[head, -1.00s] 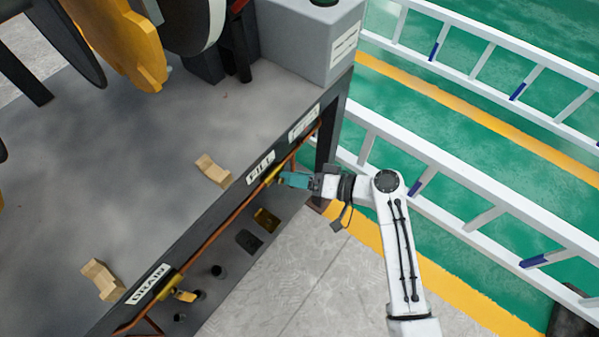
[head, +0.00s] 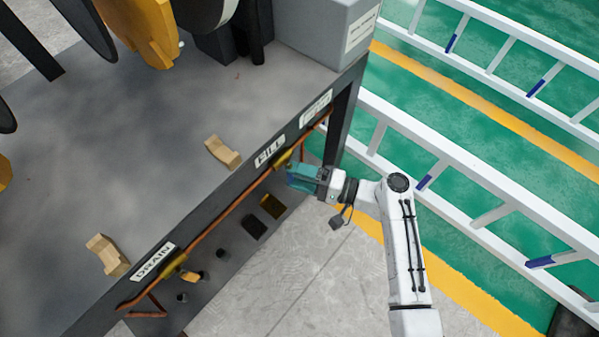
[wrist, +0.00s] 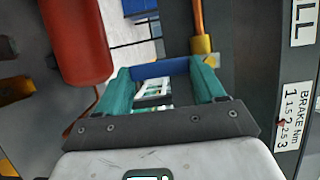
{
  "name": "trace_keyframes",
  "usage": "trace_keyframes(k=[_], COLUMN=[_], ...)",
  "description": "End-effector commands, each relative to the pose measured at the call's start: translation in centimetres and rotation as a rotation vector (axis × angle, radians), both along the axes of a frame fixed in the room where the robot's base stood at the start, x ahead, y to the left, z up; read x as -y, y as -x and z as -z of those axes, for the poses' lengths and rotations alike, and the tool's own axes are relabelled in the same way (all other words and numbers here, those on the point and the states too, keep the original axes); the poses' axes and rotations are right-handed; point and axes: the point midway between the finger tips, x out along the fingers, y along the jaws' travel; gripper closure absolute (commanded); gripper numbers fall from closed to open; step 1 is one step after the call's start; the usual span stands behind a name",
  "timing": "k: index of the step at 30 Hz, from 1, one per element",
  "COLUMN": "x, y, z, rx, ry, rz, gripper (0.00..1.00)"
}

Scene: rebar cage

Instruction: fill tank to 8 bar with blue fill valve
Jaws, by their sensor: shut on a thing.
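The fill valve's brass body (head: 283,159) sits on the copper pipe under the FILL label (head: 270,152). It also shows in the wrist view (wrist: 201,45). My gripper (head: 300,177), with teal fingers, is at the valve just below the bench edge. In the wrist view, my gripper (wrist: 165,75) is shut on the blue handle (wrist: 160,68), which spans between the fingertips beside the brass body. The fingers hide the handle in the head view. A red cylinder (wrist: 78,40), perhaps the tank, stands left in the wrist view. No pressure reading is legible.
The drain valve (head: 172,266) with a yellow lever is further down the same pipe by the DRAIN label (head: 153,262). Wooden blocks (head: 222,152) lie on the bench. White ladder-like rails (head: 470,180) stand right.

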Motion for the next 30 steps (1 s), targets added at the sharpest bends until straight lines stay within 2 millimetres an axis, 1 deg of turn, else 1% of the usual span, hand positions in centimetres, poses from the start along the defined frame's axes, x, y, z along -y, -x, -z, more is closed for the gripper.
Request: trace_keyframes(k=[14,15,22,30], x=[0.04,0.04,0.0,0.08], y=[0.06,0.06,0.06,0.06], z=[0.16,0.16,0.1,0.05], rx=[-0.016,-0.016,-0.013,-0.011], ry=[-0.009,-0.009,-0.008,-0.007], rz=[0.004,0.003,0.002,0.002], gripper=[0.86,0.28,0.06,0.05])
